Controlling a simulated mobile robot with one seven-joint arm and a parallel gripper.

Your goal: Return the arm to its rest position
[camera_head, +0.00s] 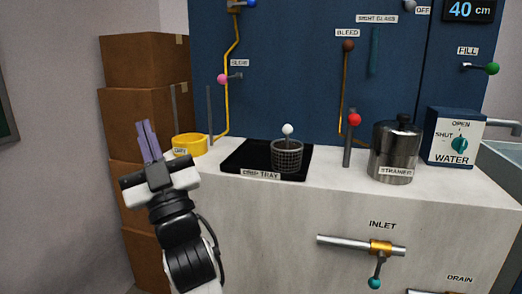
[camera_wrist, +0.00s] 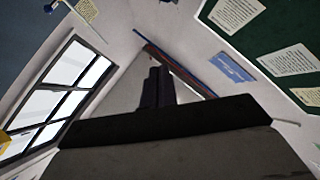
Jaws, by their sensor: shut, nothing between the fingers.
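My gripper (camera_head: 146,128) is raised at the left in the head view, its two purple-grey fingers pointing up. The fingers are together with nothing between them. My arm rises from the bottom of the view, in front of the counter's left end. In the wrist view my gripper's dark fingers (camera_wrist: 157,75) point up past a black body. The gripper looks clear of the counter and the objects on it.
The counter (camera_head: 335,187) holds a yellow ring (camera_head: 189,144), a black drip tray (camera_head: 240,158) with a mesh basket (camera_head: 287,157), a steel strainer pot (camera_head: 394,152) and a water box (camera_head: 453,137). Stacked cardboard boxes (camera_head: 135,110) stand behind my gripper. An inlet pipe (camera_head: 345,242) sticks out in front.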

